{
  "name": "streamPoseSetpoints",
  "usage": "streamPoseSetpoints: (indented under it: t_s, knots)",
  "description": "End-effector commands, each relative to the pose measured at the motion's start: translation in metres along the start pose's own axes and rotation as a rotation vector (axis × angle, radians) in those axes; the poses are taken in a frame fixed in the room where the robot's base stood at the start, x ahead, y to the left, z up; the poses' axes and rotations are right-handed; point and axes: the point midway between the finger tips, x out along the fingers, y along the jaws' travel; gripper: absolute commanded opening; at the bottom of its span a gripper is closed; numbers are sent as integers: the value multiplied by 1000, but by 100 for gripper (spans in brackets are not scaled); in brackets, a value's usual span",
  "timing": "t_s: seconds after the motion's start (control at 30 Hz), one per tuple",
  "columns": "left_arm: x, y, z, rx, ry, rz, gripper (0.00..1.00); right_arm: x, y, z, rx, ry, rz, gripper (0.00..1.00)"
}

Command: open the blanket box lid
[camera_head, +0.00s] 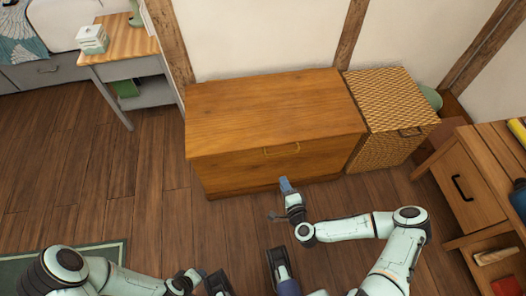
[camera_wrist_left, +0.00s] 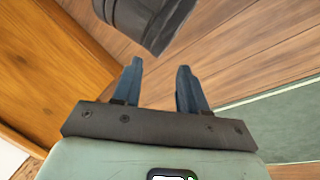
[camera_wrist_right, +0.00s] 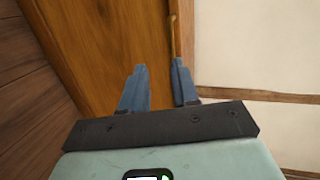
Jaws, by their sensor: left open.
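The blanket box (camera_head: 240,176) is a brown wooden chest against the wall. Its flat lid (camera_head: 270,103) is down. A thin brass handle (camera_head: 282,150) sits at the lid's front edge; in the right wrist view the handle (camera_wrist_right: 173,38) shows edge-on beyond one fingertip. My right gripper (camera_head: 287,185) is in front of the box, below the handle in the head view. Its blue fingers (camera_wrist_right: 159,68) are apart with nothing between them; I cannot tell whether one touches the handle. My left gripper (camera_wrist_left: 158,68) is open and empty, low over the floor near my base.
A woven wicker hamper (camera_head: 385,88) stands close against the box's right side. A wooden desk (camera_head: 470,190) with drawers is at the right. A small side table (camera_head: 125,45) stands at the left. The floor (camera_head: 100,180) left of the box is clear.

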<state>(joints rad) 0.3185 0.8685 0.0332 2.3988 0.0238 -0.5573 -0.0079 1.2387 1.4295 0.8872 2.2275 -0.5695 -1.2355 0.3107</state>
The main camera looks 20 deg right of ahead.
Motion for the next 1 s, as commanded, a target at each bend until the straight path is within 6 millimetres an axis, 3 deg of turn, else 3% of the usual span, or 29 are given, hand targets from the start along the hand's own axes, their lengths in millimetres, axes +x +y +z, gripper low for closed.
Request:
streamPoseSetpoints:
  t_s: [0.03,0.13,0.27,0.5,0.8,1.0]
  knots:
    - [10,-2,-3,-1,10,0,43,5,3,-19,28,62,-30,30]
    - [13,-3,-7,-1,23,0,43,9,-3,-38,49,121,-68,30]
    - [15,-4,-12,-2,36,-1,43,19,-7,-41,51,129,-77,30]
    - [30,-9,-32,-6,94,-5,43,66,-9,-46,51,127,-75,30]
    - [53,-35,-1,-33,-5,-49,43,121,-13,-53,49,125,-73,30]
    - [59,-43,10,-44,-40,-65,43,138,-15,-55,50,124,-71,30]
